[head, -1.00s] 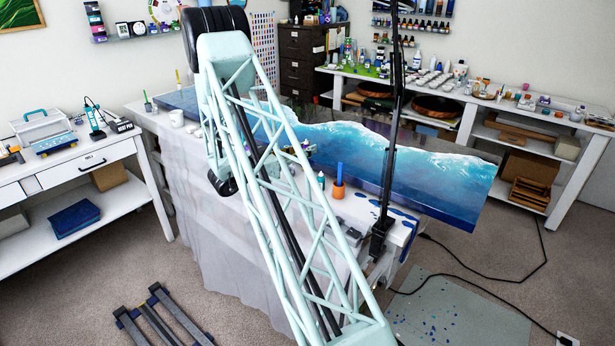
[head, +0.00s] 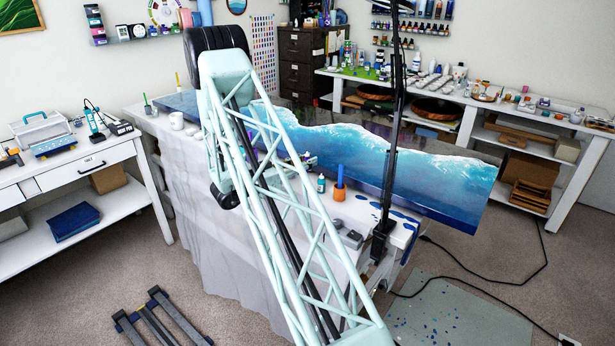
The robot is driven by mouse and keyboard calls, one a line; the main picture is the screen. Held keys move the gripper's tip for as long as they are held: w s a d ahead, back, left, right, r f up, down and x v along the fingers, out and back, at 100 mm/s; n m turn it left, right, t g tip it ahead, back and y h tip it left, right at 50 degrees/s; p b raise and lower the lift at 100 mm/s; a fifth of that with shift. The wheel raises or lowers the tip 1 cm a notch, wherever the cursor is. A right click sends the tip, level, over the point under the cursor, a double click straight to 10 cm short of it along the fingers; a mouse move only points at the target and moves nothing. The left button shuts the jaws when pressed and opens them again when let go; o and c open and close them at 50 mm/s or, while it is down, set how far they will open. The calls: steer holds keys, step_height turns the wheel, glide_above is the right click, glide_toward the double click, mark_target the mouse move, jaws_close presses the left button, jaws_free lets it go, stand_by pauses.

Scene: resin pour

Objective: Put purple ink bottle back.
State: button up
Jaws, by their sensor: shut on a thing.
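My gripper (head: 309,159) shows only in part, behind the lattice of my arm, above the near side of the white-covered worktable (head: 190,165). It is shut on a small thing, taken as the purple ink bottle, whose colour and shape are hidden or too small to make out. A small teal bottle with a white cap (head: 321,184) stands on the table just below and right of my gripper, apart from it.
An orange cup with a blue stick (head: 339,192) stands right of the teal bottle. The blue wave panel (head: 430,185) fills the table's far side. A black upright stand (head: 384,210) rises at the right. A white mug (head: 177,121) sits at the left end.

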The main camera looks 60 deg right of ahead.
steer(key=shift+f, duration=0.95)
steer(key=shift+f, duration=0.15)
steer(key=shift+f+b, duration=0.4)
steer(key=shift+f, duration=1.35)
steer(key=shift+f, duration=0.15)
steer(key=o, duration=0.8)
steer(key=shift+r, duration=0.2)
steer(key=shift+p+v, duration=0.55)
steer(key=shift+v, duration=5.45)
